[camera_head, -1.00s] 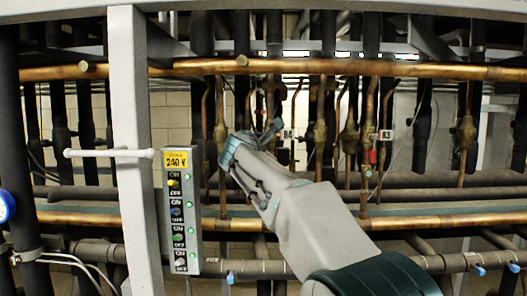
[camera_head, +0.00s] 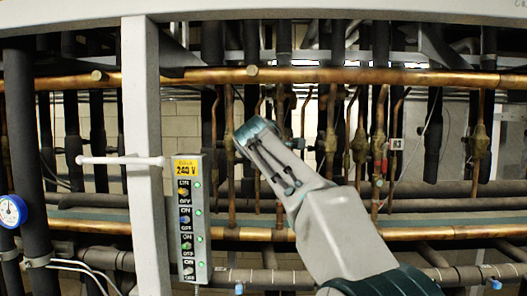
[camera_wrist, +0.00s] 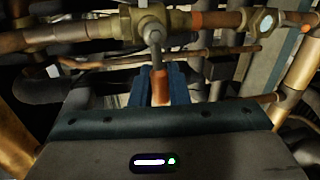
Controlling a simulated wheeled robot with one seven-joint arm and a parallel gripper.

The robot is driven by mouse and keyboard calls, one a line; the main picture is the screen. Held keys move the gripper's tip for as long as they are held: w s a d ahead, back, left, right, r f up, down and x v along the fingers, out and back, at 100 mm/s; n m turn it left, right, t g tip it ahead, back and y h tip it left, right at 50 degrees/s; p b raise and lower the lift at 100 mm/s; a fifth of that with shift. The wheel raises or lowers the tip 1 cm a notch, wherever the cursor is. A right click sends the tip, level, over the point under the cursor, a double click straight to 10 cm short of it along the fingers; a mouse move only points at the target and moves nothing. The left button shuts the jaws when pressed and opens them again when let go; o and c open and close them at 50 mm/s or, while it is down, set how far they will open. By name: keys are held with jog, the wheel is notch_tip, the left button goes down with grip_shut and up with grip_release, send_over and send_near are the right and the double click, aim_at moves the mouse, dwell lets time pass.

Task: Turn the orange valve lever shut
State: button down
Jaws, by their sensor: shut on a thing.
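The orange valve lever (camera_wrist: 160,90) shows in the wrist view, pointing toward my camera from a grey stem under a brass valve body (camera_wrist: 180,20). The blue fingers of my gripper (camera_wrist: 159,74) are on both sides of the lever and shut on it. The valve sits in a pipe run that crosses the top of the wrist view. In the head view my wrist (camera_head: 258,138) is in front of the upright copper pipes and hides the lever and fingertips.
A grey switch panel (camera_head: 202,240) with a yellow 240 V label stands left of my arm, beside a white post (camera_head: 143,130). A white bar (camera_head: 122,160) sticks out there. Copper pipes (camera_head: 380,77) cross above and below. A blue gauge (camera_head: 11,211) is far left.

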jog(key=shift+r+m, duration=0.2)
jog(key=shift+m, duration=0.2)
jog(key=c, duration=1.4)
grip_release()
jog(key=shift+c, duration=0.2)
jog(key=s+r+b, duration=0.2)
jog(key=s+b, duration=0.3)
jog(key=s, duration=0.8)
jog(key=shift+s+r, duration=0.3)
jog(key=shift+r, duration=0.05)
